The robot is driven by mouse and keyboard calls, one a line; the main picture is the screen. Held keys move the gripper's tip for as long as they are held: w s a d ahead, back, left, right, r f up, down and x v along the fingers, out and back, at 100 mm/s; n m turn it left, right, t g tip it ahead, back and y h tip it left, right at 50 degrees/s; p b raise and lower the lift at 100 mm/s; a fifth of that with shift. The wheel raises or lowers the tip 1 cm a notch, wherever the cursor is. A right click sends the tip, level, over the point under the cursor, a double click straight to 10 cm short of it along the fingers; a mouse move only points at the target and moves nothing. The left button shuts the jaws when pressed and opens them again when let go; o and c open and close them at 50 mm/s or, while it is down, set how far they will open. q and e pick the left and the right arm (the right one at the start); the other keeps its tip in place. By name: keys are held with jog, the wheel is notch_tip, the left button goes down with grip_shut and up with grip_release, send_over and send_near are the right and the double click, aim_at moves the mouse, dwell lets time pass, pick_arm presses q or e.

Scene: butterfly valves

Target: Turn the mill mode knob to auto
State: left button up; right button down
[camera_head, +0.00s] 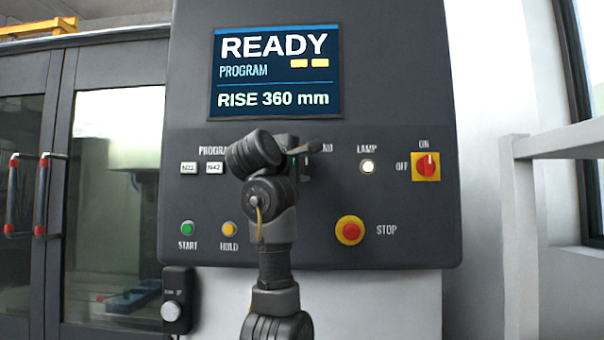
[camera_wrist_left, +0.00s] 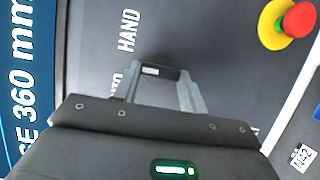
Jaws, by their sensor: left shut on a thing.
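The mill mode knob (camera_wrist_left: 165,72) is a small dark bar with a pale mark at its left end in the wrist view. My left gripper (camera_wrist_left: 180,88) is shut on it, with one grey finger on each side. The HAND label (camera_wrist_left: 128,30) shows above the knob there, and the AUTO label (camera_wrist_left: 118,82) is partly covered by my gripper. I cannot tell for sure which label the mark points at. In the head view my left gripper (camera_head: 304,161) is at the control panel and hides most of the knob and its labels. My right gripper is not in view.
The panel (camera_head: 320,250) also bears a display (camera_head: 275,72) reading READY, a red STOP button (camera_head: 350,230), a red ON/OFF switch (camera_head: 426,166), a lit lamp (camera_head: 368,167), and green START (camera_head: 187,228) and yellow HOLD (camera_head: 230,228) buttons. Glass doors stand left, a rail (camera_head: 560,140) right.

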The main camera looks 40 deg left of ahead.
pick_arm(q)
jog(key=shift+f+n+t+b, duration=0.35)
jog(key=shift+n+b, duration=0.1)
jog(key=shift+n, duration=0.35)
jog(key=shift+w+n+t+y+b, duration=0.1)
jog(key=shift+n+t+y+b, duration=0.3)
jog(key=shift+n, duration=1.1)
jog(key=shift+n+y+b, duration=0.3)
jog(key=shift+n+b, duration=0.15)
jog(key=shift+n, duration=0.35)
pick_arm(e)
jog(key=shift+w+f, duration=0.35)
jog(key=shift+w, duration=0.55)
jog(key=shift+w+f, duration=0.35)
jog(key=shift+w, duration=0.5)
pick_arm(q)
jog(key=o, duration=1)
